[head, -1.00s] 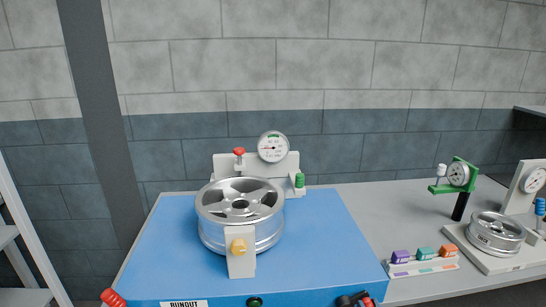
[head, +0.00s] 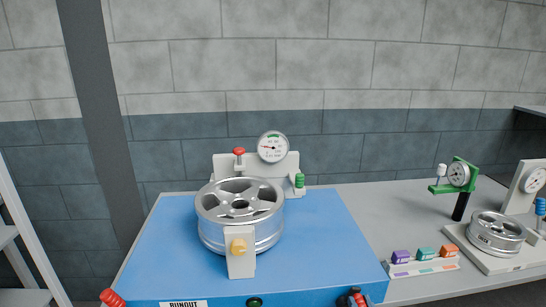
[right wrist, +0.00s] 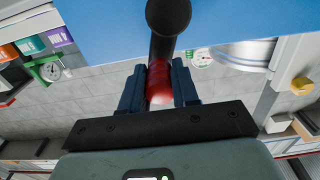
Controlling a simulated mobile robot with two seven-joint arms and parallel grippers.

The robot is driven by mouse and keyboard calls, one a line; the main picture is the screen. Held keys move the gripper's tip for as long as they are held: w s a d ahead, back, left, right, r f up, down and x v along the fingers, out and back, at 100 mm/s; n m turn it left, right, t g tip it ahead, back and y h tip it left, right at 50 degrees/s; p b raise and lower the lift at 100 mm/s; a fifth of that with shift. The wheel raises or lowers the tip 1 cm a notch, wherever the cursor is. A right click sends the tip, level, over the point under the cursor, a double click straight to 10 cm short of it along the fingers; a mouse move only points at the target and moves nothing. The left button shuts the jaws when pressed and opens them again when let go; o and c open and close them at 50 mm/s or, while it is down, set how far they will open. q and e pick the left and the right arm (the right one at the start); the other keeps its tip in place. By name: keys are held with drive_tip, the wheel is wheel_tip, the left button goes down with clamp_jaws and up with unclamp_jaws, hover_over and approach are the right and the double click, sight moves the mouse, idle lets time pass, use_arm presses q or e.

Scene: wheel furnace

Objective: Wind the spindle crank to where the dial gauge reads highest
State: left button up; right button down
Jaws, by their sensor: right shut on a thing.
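The silver wheel (head: 240,208) lies flat on the blue bench, its spokes facing up. The dial gauge (head: 272,147) stands behind it on a pale bracket; its needle points left, but the exact reading is too small to tell. My right gripper (right wrist: 159,84) is shut on the red grip of the spindle crank (right wrist: 158,92), with the black crank part (right wrist: 166,28) just beyond the fingers. In the head view, my right gripper (head: 355,299) shows only partly at the bench's front edge. My left gripper is not in view.
A yellow knob (head: 238,246) sits on a pale post before the wheel. A red plunger (head: 239,152) and green knob (head: 299,181) flank the gauge. A red handle (head: 113,298) is at front left. Colored blocks (head: 424,254) and a second wheel (head: 496,232) stand right.

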drive_tip(key=a, duration=0.1)
drive_tip(key=a+b, duration=0.1)
drive_tip(key=a, duration=0.1)
drive_tip(key=shift+s+f, duration=0.1)
drive_tip(key=shift+s, duration=0.1)
